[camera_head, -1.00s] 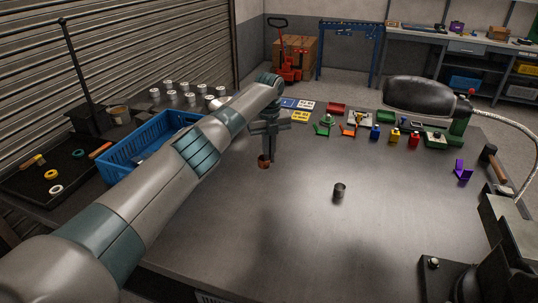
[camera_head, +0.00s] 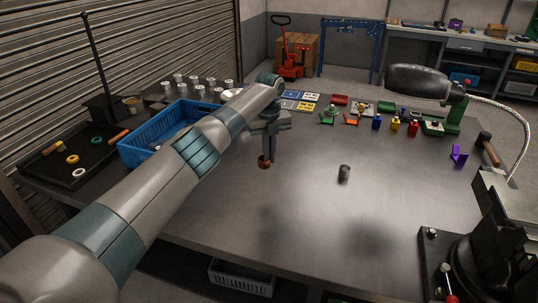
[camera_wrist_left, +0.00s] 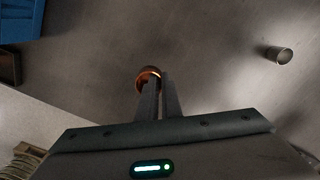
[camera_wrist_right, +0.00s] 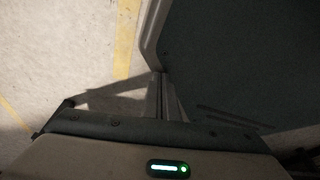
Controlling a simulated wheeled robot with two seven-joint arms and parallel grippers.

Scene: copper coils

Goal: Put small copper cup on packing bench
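The small copper cup (camera_head: 264,162) is at the fingertips of my left gripper (camera_head: 268,152), over the near-left part of the grey metal table (camera_head: 300,215). In the left wrist view, the copper rim (camera_wrist_left: 148,73) is at the tips of the two nearly closed fingers (camera_wrist_left: 158,85), which look shut on its wall. The height of the cup above the table is hard to tell. My right gripper (camera_wrist_right: 163,90) is over the floor beside a dark surface; its fingers look shut, with nothing visible between them. I cannot tell which bench is the packing bench.
A blue crate (camera_head: 140,150) and a black tray (camera_head: 70,165) are at left. Coloured parts line the far edge. A hammer (camera_head: 486,148) lies at right. Another bench (camera_head: 460,48) stands at the back right.

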